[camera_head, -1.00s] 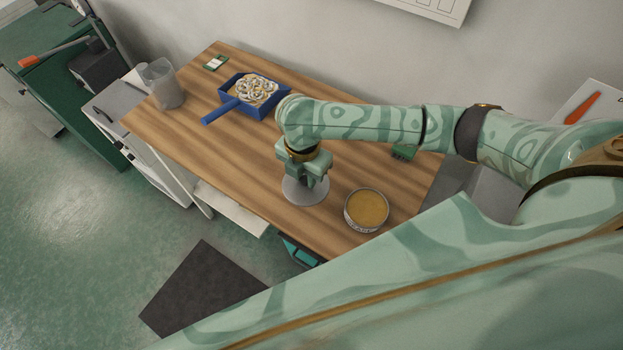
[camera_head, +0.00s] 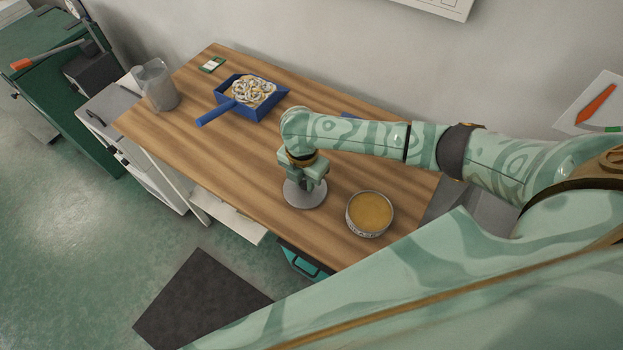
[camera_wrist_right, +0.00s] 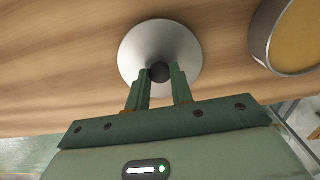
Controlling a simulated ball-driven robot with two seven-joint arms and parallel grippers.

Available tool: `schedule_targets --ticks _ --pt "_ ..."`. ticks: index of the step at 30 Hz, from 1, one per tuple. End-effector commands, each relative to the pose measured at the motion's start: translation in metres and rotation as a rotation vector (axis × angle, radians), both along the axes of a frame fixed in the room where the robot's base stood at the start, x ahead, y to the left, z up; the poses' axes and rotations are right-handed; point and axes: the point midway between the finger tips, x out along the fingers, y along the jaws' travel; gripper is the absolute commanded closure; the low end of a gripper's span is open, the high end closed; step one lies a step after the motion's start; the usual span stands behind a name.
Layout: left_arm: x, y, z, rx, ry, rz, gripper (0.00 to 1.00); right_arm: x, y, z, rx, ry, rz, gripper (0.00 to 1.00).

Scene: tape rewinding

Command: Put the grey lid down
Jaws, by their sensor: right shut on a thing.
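The grey lid (camera_head: 304,194) is a round disc at the front part of the wooden table, under my right gripper (camera_head: 304,180). In the right wrist view the lid (camera_wrist_right: 135,45) has a dark knob (camera_wrist_right: 159,72) at its middle. My right gripper (camera_wrist_right: 161,76) has its two fingers on either side of that knob, shut on it. The lid looks level and at or very near the table top; I cannot tell whether it touches. My left gripper is not in view.
An open round tin (camera_head: 369,213) with a yellowish-brown inside stands just right of the lid. A blue dustpan (camera_head: 232,108) holding pale curls lies farther back. A grey translucent jug (camera_head: 158,85) stands at the table's left end. Bare wood (camera_head: 230,165) lies left of the lid.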

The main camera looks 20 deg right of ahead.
Motion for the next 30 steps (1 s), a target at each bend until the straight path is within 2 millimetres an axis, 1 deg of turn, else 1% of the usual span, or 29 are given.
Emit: schedule_targets --ticks 5,6,8,16,19,23,27,30 --pt "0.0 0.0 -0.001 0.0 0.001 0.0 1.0 0.0 0.0 -0.005 -0.001 0.001 0.0 0.99" --pt "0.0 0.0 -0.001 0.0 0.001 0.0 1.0 0.0 0.0 -0.005 -0.001 0.001 0.0 0.72" --pt "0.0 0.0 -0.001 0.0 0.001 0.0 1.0 0.0 0.0 -0.005 -0.001 0.001 0.0 0.56" --pt "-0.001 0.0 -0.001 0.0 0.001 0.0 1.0 0.0 0.0 -0.005 -0.001 0.001 0.0 0.56" --pt "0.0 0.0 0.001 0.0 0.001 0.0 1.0 0.0 0.0 0.002 0.001 -0.001 0.0 0.56" --pt "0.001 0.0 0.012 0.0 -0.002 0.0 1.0 0.001 0.0 0.027 0.001 -0.003 0.001 0.56" --pt "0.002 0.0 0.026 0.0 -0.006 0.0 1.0 0.0 0.0 0.063 0.0 -0.004 0.002 0.56" --pt "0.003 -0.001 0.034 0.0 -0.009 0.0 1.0 0.0 0.0 0.086 0.001 -0.003 0.001 0.56"
